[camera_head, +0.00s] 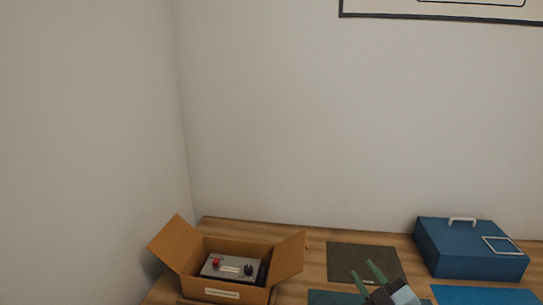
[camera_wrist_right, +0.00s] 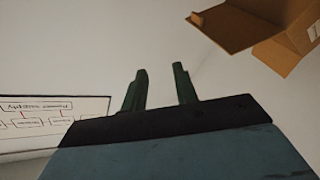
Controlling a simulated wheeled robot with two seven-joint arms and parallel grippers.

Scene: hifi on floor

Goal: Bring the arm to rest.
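My right gripper (camera_head: 366,277) shows at the bottom of the head view, over the wooden table (camera_head: 312,253), with its two green fingers apart and nothing between them. In the right wrist view the right gripper (camera_wrist_right: 160,82) is also open and empty, with bare wall behind the fingers. My left gripper is not in the head view.
An open cardboard box (camera_head: 288,257) holding a grey device (camera_head: 228,268) stands left of my right gripper. It also shows in the wrist view (camera_wrist_right: 250,28). A dark mat (camera_head: 350,257), a blue case (camera_head: 460,255) and a blue mat (camera_head: 485,295) lie on the table. A framed board (camera_head: 450,13) hangs on the wall.

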